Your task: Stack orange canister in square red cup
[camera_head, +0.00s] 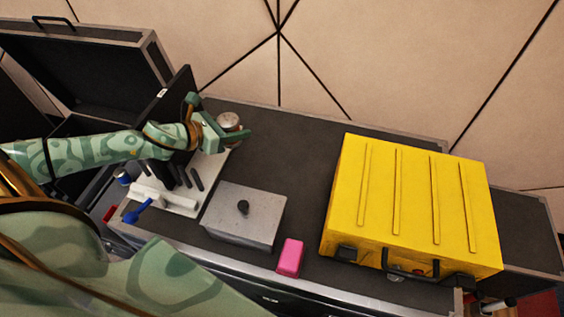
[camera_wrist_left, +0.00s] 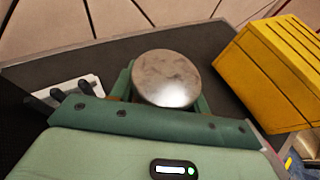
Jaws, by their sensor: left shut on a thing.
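My left gripper (camera_head: 228,127) reaches over the far left part of the dark worktop and is shut on a round, metal-topped canister (camera_head: 229,121). In the left wrist view the canister's grey, shiny round lid (camera_wrist_left: 166,78) shows between the fingers (camera_wrist_left: 165,98). Its sides are mostly hidden, so I cannot make out any orange or tell whether it touches the worktop. A pink-red block-like thing (camera_head: 290,257), perhaps the square cup, stands at the worktop's front edge; no opening shows. My right gripper is not in view.
A large yellow case (camera_head: 412,205) fills the right of the worktop. A grey box with a black knob (camera_head: 243,214) stands left of the pink-red thing. A white rack (camera_head: 172,199) and blue tool (camera_head: 138,213) lie at left. The middle back is clear.

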